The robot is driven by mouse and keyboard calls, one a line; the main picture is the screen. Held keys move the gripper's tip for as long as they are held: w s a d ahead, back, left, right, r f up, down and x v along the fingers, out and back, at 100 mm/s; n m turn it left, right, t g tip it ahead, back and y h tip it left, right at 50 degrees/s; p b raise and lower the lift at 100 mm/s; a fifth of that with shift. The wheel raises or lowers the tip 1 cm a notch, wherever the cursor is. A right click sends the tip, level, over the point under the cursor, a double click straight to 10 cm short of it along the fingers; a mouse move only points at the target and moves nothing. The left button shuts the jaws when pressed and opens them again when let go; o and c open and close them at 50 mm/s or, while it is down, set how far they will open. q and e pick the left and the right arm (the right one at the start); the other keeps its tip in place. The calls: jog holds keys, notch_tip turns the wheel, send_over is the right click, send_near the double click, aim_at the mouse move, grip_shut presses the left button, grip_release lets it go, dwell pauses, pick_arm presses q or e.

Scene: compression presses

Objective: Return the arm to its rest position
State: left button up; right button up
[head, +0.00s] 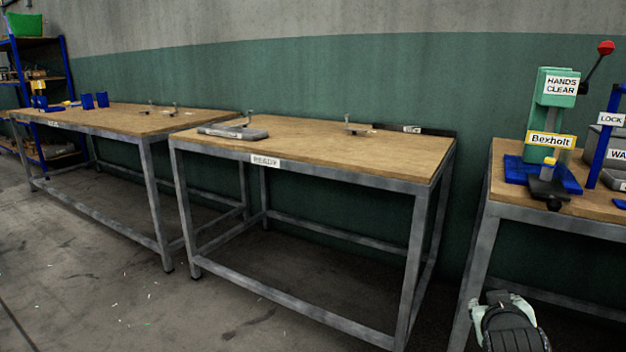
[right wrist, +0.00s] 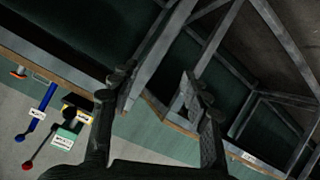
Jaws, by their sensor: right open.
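My right arm (head: 508,325) shows at the bottom right of the head view, low in front of the right-hand bench and beside its front leg. In the right wrist view my right gripper (right wrist: 157,88) has its two dark fingers spread apart. Nothing is seen between them except the background of bench frames and wall. The fingers touch nothing that I can make out. My left arm and left gripper are not in view.
A wooden bench marked READY (head: 330,144) stands mid-view, with another bench (head: 120,118) to its left. The right bench (head: 530,205) holds a green press (head: 553,110) with a red-knobbed lever. A blue shelf (head: 67,75) stands far left. Floor in front is clear.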

pick_arm(q)
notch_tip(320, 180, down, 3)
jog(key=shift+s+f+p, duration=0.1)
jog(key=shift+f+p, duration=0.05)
jog(key=shift+p, duration=0.3)
pick_arm(e)
jog(key=s+a+f+n+g+y, duration=0.1)
jog(key=s+a+f+g, duration=0.3)
jog(key=s+f, duration=0.8)
jog(key=s+a+f+n+g+y, duration=0.1)
jog(key=s+a+f+g+y, duration=0.2)
jog(key=s+f, duration=1)
notch_tip(320, 180, down, 4)
jog(key=shift+s+a+f+n+g+y, duration=0.15)
jog(key=shift+s+a+n+g+y, duration=0.1)
jog(key=shift+a+n+g+y, duration=0.35)
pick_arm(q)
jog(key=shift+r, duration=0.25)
pick_arm(e)
jog(key=shift+a, duration=0.1)
